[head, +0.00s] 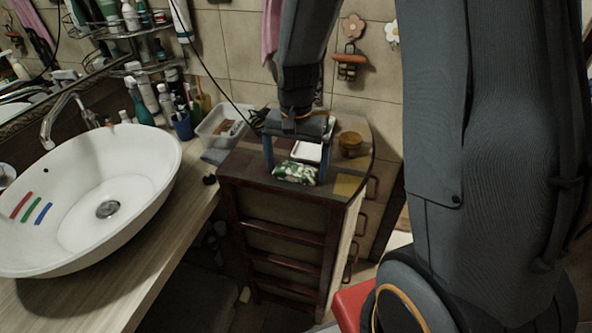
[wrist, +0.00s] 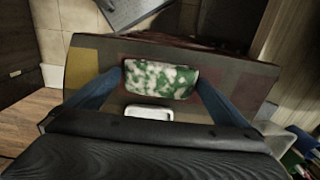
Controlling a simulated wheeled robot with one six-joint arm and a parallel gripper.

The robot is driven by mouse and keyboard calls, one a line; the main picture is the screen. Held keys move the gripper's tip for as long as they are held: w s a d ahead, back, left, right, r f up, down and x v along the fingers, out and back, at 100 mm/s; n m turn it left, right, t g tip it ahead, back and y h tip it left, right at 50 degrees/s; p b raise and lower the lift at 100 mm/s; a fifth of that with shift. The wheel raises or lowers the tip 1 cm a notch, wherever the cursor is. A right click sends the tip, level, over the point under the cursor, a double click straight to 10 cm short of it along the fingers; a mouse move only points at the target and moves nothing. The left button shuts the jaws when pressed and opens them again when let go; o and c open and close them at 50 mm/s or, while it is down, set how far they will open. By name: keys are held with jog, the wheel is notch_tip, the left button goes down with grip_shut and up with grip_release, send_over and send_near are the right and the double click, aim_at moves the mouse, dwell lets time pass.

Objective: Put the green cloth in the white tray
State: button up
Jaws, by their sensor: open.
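The green cloth (head: 295,173), a green and white patterned bundle, lies near the front edge of the dark cabinet top. It also shows in the wrist view (wrist: 161,80). The white tray (head: 307,152) lies just behind the cloth on the same top; in the wrist view the tray (wrist: 150,113) is partly covered by my gripper's body. My gripper (head: 296,163) is open and points down over the cabinet. In the wrist view its two blue fingers stand on either side of the cloth, with a small gap visible at each side. I cannot tell how high the fingertips are.
A brown round pot (head: 350,145) stands right of the tray. A translucent bin (head: 222,128) with items is at the left on the counter (head: 180,200), near bottles and a blue cup (head: 183,127). A white basin (head: 75,190) fills the left. The cabinet top has coloured square patches.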

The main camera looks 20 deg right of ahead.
jog(key=shift+c, duration=0.4)
jog(key=c, duration=0.8)
jog(key=shift+r, duration=0.15)
